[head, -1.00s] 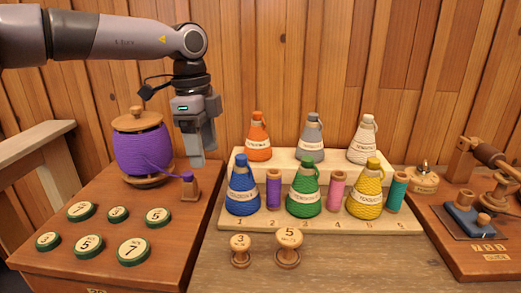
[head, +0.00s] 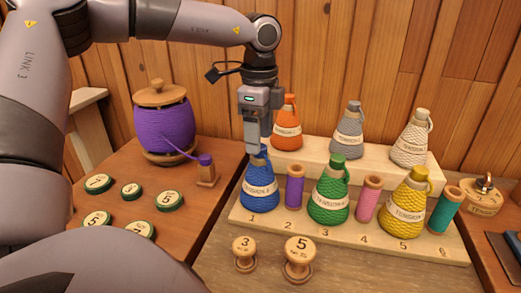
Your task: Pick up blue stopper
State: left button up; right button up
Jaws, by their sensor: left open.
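The blue stopper (head: 263,151) tops the blue cord-wrapped cone bottle (head: 260,187), which stands upright at the left end of the front step of the stand, by number 1. My left gripper (head: 252,146) points down just above the bottle's neck and is open. Its fingers overlap the stopper in the picture and partly hide it. I cannot tell whether they touch it. My right gripper is not in view.
A purple spool (head: 294,187) stands close right of the blue bottle, then a green bottle (head: 329,192). An orange bottle (head: 287,125) stands behind on the upper step. Two wooden knobs stand in front. A purple pot (head: 162,125) is at left.

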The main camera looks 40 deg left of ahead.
pick_arm(q)
jog(key=shift+f, duration=0.9)
jog(key=c, duration=1.1)
jog(key=shift+r, duration=0.1)
